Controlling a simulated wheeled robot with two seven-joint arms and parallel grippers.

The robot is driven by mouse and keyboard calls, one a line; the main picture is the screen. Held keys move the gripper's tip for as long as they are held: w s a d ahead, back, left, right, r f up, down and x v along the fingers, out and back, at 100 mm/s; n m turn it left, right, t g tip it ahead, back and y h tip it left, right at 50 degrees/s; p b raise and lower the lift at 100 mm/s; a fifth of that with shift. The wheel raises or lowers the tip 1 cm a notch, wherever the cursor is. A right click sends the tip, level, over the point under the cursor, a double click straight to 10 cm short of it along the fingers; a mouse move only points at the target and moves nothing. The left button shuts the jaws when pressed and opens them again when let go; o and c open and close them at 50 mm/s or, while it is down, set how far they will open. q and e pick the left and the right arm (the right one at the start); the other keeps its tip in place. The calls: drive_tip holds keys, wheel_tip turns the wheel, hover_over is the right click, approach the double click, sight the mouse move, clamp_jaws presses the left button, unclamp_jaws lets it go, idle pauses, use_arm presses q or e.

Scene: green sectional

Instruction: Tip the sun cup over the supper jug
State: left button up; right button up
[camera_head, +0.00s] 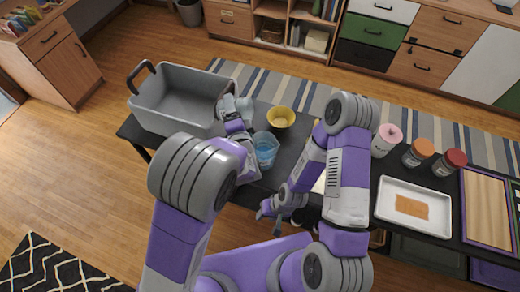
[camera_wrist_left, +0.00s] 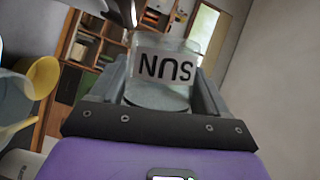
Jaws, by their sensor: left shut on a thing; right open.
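The sun cup (camera_wrist_left: 160,75) is clear with a white label, whose word SUN appears upside down in the left wrist view. My left gripper (camera_head: 238,112) is shut on it, at the right end of a grey tub. A clear jug with blue inside (camera_head: 266,150) stands on the dark table just right of and below that gripper; its label does not show, so I cannot read a name. Part of it seems to show at the left edge of the wrist view (camera_wrist_left: 14,105). My right gripper (camera_head: 274,212) is open and empty near the table's front edge.
A yellow bowl (camera_head: 281,117) stands just behind the jug. The grey tub (camera_head: 180,97) is at the table's left end. Several lidded jars (camera_head: 419,152) and a white tray (camera_head: 413,207) are to the right, past my right arm.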

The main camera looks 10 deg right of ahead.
sight(222, 104)
use_arm(q)
drive_tip(key=shift+w+a+r+n+p, duration=0.1)
drive_tip(key=shift+a+r+n+p, duration=0.1)
drive_tip(key=shift+r+n+p, duration=0.1)
drive_tip(key=a+r+n+p, duration=0.1)
drive_tip(key=w+a+r+n+g+h, duration=0.1)
drive_tip(key=n, duration=0.1)
drive_tip(key=shift+a+r+g+p, duration=0.1)
drive_tip(key=shift+r+g+p, duration=0.05)
drive_tip(key=shift+g+p, duration=0.2)
drive_tip(key=shift+a+n, duration=0.15)
drive_tip(key=shift+n, duration=0.25)
